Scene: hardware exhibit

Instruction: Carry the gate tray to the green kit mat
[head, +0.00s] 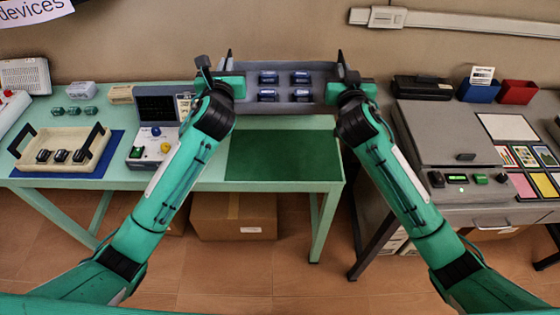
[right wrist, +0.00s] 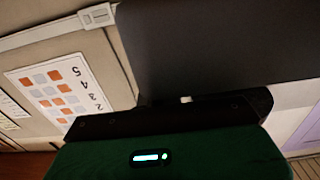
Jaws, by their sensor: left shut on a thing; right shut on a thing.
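The dark grey gate tray (head: 288,108) carries several dark blue-topped blocks (head: 269,78) and is held between my two grippers at the back of the mint table. My left gripper (head: 231,72) is shut on its left end. My right gripper (head: 343,72) is shut on its right end. In the right wrist view a dark panel (right wrist: 220,45), apparently the tray's side, is against my gripper; the grip itself is mostly hidden. The green kit mat (head: 283,156) lies bare on the table, in front of and below the tray.
A cream tray (head: 92,137) with black handles and dark blocks sits on a blue mat at the left. A grey instrument (head: 150,143) stands between it and the green mat. At right, a grey bench (head: 445,130) holds a lidded machine, with blue and red bins (head: 517,92) behind.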

